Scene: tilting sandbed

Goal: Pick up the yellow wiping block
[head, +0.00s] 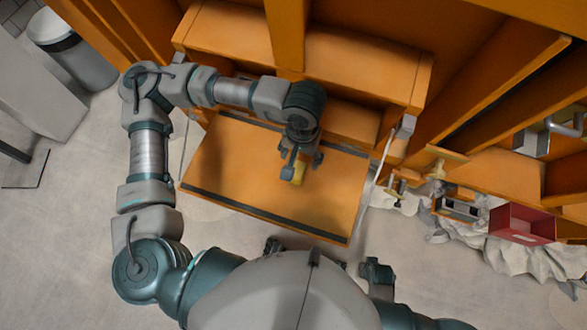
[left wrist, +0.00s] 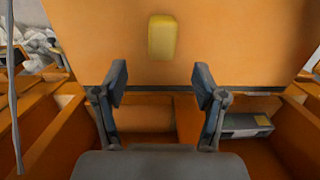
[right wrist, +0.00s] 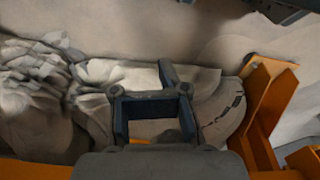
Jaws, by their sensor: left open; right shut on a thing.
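The yellow wiping block (head: 298,174) lies on the tilted orange board (head: 235,160), partly hidden under my left gripper (head: 303,160) in the head view. In the left wrist view, the whole block (left wrist: 162,37) shows beyond the fingertips, roughly centred between them and apart from them. My left gripper (left wrist: 160,82) is open, with nothing between its fingers. My right gripper (right wrist: 155,112) shows in the right wrist view, its dark fingers closed around a dark thing I cannot identify.
Orange beams and a ledge (head: 310,60) stand behind the board. A red box (head: 521,224) is at the right, near crumpled grey material (head: 495,256). A grey bin (head: 72,48) stands at the upper left. Open floor lies at the left.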

